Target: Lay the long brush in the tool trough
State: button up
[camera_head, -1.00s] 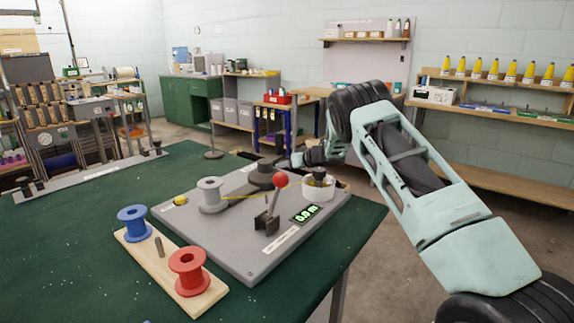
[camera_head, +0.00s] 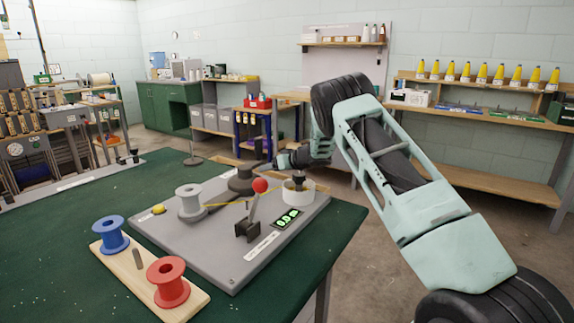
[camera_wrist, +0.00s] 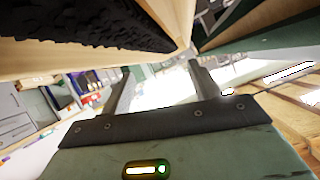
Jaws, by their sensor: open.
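A black, rough, bristly mass with pale wood along it, which looks like the long brush (camera_wrist: 95,22), fills the upper left of the wrist view, very close to the camera. My gripper (camera_wrist: 163,88) is open, with its two fingers apart and nothing seen between them. The brush-like thing lies above the fingers in that picture; whether it touches them I cannot tell. In the head view my gripper (camera_head: 264,169) is small and partly hidden at the table's far edge. I cannot make out the tool trough for certain in either view.
The green table (camera_head: 55,245) bears a grey board (camera_head: 230,260) with a grey spool, a red-knobbed lever and a white cup. A wooden block (camera_head: 132,270) with blue and red spools stands in front. A shelf unit (camera_head: 480,160) with several yellow cones stands at right.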

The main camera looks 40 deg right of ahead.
jog(key=p+v, duration=0.1)
jog(key=v, duration=0.8)
jog(key=shift+s+r, duration=0.15)
jog(key=shift+s, duration=0.1)
jog(key=shift+d, duration=0.1)
